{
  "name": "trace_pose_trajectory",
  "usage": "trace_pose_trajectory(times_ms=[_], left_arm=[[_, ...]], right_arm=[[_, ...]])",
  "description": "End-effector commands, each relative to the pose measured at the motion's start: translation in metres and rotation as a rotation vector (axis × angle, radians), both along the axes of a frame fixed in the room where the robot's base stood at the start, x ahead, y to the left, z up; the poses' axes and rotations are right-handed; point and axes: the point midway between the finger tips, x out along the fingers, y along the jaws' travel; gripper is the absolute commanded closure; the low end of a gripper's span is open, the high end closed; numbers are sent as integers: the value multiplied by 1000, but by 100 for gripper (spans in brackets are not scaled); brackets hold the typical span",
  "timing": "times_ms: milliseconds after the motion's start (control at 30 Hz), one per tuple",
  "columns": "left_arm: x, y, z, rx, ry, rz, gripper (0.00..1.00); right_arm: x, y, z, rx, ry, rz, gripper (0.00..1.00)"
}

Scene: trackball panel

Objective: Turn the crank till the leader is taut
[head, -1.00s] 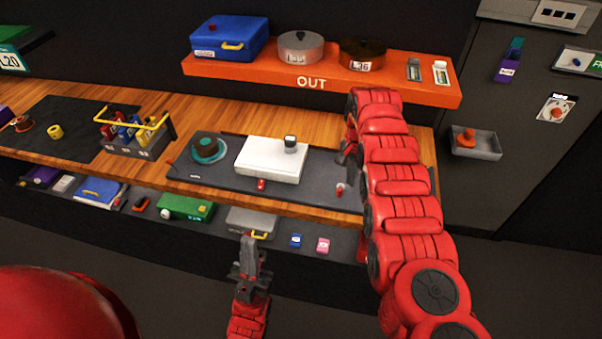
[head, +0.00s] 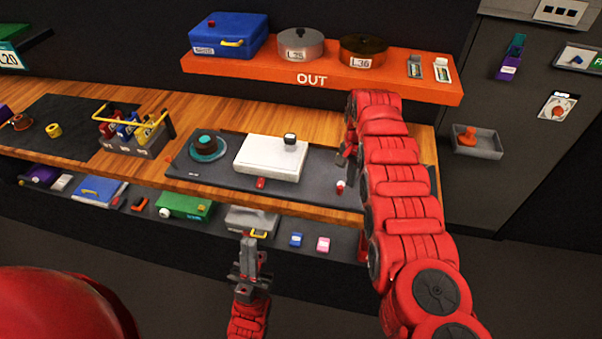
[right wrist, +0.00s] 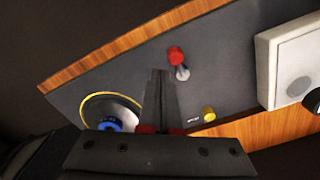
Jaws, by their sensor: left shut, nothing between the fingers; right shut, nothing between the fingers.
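My right gripper (head: 346,158) is shut and empty above the right part of the dark mat (head: 318,190), partly hidden by my arm. In the right wrist view its shut fingers (right wrist: 160,78) lie between a yellow-ringed disc (right wrist: 118,106) with a blue knob and a small red-topped piece (right wrist: 177,60). That piece also shows in the head view (head: 340,187). I cannot tell which part is the crank, nor pick out the leader. A white box (head: 268,158) with a dark knob (head: 290,139) stands left of the gripper. My left gripper (head: 249,246) is shut and empty in front of the lower shelf.
A teal disc (head: 207,147) and a red piece (head: 261,183) are on the mat. An orange OUT shelf (head: 330,82) with a blue case (head: 228,36) and round tins hangs behind. A yellow-handled caddy (head: 132,142) stands left. A lower shelf (head: 338,243) holds boxes.

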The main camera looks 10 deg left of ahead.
Motion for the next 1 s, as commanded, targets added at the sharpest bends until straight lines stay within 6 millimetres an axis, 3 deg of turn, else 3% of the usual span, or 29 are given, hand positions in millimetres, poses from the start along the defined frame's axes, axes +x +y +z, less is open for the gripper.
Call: trace_pose_trajectory(times_ms=[600,1000], left_arm=[[0,0,-30,0,0,0,100],[0,0,-31,0,0,0,100]], right_arm=[[0,-1,-37,0,1,-1,100],[0,0,-39,0,1,0,100]])
